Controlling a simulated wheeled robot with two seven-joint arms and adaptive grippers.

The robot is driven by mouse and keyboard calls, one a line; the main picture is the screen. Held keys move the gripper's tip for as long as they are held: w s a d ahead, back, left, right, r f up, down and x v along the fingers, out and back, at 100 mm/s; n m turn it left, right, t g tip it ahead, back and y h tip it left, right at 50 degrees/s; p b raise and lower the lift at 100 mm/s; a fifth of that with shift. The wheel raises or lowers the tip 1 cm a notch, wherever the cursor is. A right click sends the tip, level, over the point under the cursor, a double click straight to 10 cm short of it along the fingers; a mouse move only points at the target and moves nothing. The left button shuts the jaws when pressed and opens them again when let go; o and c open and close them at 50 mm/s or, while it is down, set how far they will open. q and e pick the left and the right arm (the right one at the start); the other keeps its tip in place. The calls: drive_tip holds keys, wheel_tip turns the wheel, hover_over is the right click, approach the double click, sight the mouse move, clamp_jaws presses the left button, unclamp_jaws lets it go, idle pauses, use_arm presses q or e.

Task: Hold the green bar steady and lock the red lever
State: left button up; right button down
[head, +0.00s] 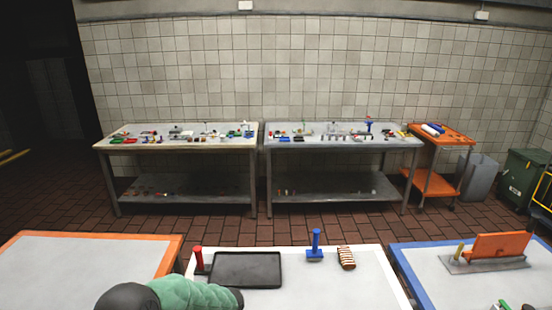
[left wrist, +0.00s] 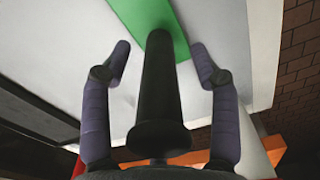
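In the left wrist view a flat green piece (left wrist: 141,14), which looks like the green bar, lies on a pale surface. A black flared cylinder (left wrist: 160,95) like a handle stands in front of it and covers part of it. My left gripper (left wrist: 162,62) is open, with one finger on each side of the black cylinder and gaps between. A red upright post (head: 199,259), possibly the red lever, stands at the left of the middle table in the head view. My green-sleeved left arm crosses the front of that table. My right gripper is not in view.
The middle table (head: 310,285) also holds a black tray (head: 246,270), a blue post (head: 316,246) and a striped block (head: 346,257). A blue-edged table at right carries an orange panel (head: 500,246). An orange-edged table (head: 85,262) at left is bare.

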use_arm(q)
drive_tip(key=shift+r, duration=0.1)
drive_tip(key=shift+r+p, duration=1.7)
drive_tip(key=shift+r, duration=2.75)
drive_tip(key=o, duration=0.6)
